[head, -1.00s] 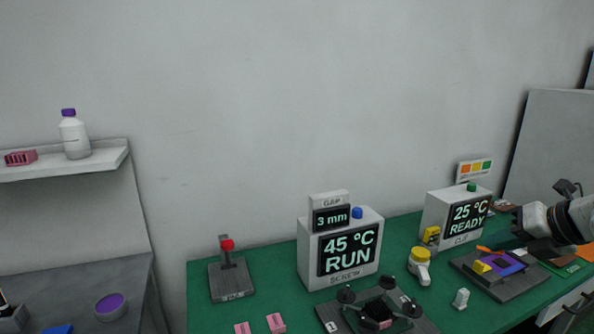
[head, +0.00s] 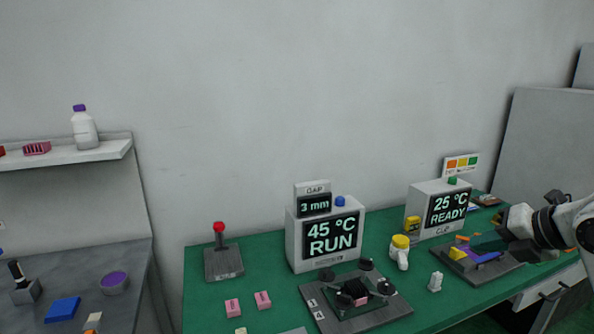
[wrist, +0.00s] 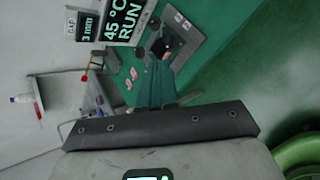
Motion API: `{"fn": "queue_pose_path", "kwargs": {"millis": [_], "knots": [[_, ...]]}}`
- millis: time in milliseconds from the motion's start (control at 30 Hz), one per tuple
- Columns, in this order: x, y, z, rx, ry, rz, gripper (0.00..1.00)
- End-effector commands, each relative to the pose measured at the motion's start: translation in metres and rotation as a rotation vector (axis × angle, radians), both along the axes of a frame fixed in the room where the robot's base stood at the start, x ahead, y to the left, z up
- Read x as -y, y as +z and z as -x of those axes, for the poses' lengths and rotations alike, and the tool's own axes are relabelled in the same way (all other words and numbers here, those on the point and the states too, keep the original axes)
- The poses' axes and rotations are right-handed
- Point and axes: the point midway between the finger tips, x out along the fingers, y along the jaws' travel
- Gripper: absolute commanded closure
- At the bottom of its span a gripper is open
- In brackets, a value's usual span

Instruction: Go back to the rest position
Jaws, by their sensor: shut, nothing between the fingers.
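My gripper (head: 510,238) is at the right edge of the head view, at the end of my dark and white arm. It is shut and holds nothing. It is near the right fixture (head: 500,272), a grey base with yellow, purple and orange parts; the picture does not show whether they touch. In the wrist view, the dark bar of my gripper crosses the lower part, with the green bench beyond it.
The green bench (head: 262,322) carries a red-knobbed lever (head: 220,255), a 45 °C RUN box (head: 295,240), a 25 °C READY box (head: 420,205), a dark knobbed fixture (head: 325,310) and a yellow-capped bottle (head: 400,255). A grey bench and a shelf (head: 70,158) are at left.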

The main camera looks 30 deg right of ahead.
Motion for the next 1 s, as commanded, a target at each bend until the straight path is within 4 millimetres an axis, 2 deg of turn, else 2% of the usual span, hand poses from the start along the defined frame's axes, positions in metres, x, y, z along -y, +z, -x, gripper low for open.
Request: {"fn": "queue_pose_path", "kwargs": {"millis": [267,367,500,633,733,833,1000], "knots": [[-0.036,-0.020,-0.038,0.053,-0.108,-0.216,1.00],[-0.057,-0.034,-0.054,0.064,-0.171,-0.338,1.00],[-0.100,-0.067,-0.077,0.049,-0.305,-0.574,1.00],[-0.145,-0.108,-0.087,-0.011,-0.469,-0.799,1.00],[-0.182,-0.144,-0.086,-0.082,-0.611,-0.949,1.00],[-0.217,-0.181,-0.076,-0.166,-0.769,-1.068,1.00],[-0.271,-0.244,-0.037,-0.314,-1.073,-1.187,1.00]]}}
